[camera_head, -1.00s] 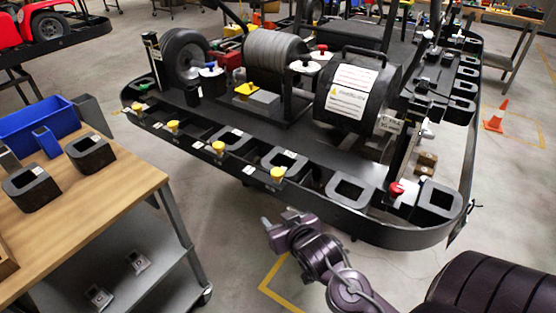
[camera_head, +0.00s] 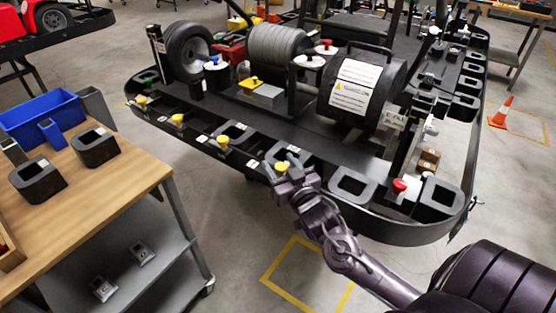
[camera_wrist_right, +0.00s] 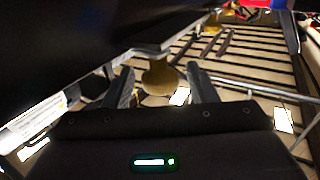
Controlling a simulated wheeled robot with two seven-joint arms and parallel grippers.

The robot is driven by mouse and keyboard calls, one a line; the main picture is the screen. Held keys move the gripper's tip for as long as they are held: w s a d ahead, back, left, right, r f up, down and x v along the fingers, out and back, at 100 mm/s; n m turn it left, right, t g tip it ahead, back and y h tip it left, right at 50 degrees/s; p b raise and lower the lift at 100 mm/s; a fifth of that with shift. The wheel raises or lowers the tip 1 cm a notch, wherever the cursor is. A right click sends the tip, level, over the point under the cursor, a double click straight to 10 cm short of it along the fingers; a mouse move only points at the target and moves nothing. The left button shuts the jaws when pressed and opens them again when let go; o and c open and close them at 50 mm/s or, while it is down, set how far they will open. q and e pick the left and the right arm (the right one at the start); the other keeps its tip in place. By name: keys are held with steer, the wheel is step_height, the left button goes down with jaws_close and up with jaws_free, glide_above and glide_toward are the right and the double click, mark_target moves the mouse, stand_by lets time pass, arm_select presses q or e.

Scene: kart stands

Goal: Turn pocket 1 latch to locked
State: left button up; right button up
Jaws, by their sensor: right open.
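Yellow latch knobs sit along the front edge of the black kart frame (camera_head: 400,226). They are a far-left knob (camera_head: 141,100), a second (camera_head: 177,119), a third (camera_head: 222,142) and a fourth (camera_head: 281,168). I cannot tell which one is the pocket 1 latch. My right gripper (camera_head: 284,170) is open at the fourth knob. In the right wrist view, a yellow knob (camera_wrist_right: 158,76) stands between the two open fingertips (camera_wrist_right: 157,80), with no clear contact. My left gripper is not in view.
A wooden-topped cart (camera_head: 95,190) stands at the left with a blue bin (camera_head: 45,112) and black pocket blocks (camera_head: 38,180). A red knob (camera_head: 399,185) is on the frame's right part. An orange cone (camera_head: 501,112) stands on the floor at the right.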

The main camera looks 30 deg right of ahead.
steer(key=shift+w, duration=0.75)
steer(key=shift+d, duration=0.1)
steer(key=shift+c, duration=0.4)
steer(key=c, duration=0.9)
steer(key=shift+d+r+m+g+h+p, duration=0.1)
steer(key=shift+m+g+h+p, duration=0.25)
steer(key=shift+m+h, duration=0.8)
steer(key=shift+d+m+g+h, duration=0.15)
steer(key=shift+m+g+h, duration=0.25)
steer(key=shift+h, duration=0.85)
steer(key=o, duration=1)
steer(key=shift+s, duration=0.1)
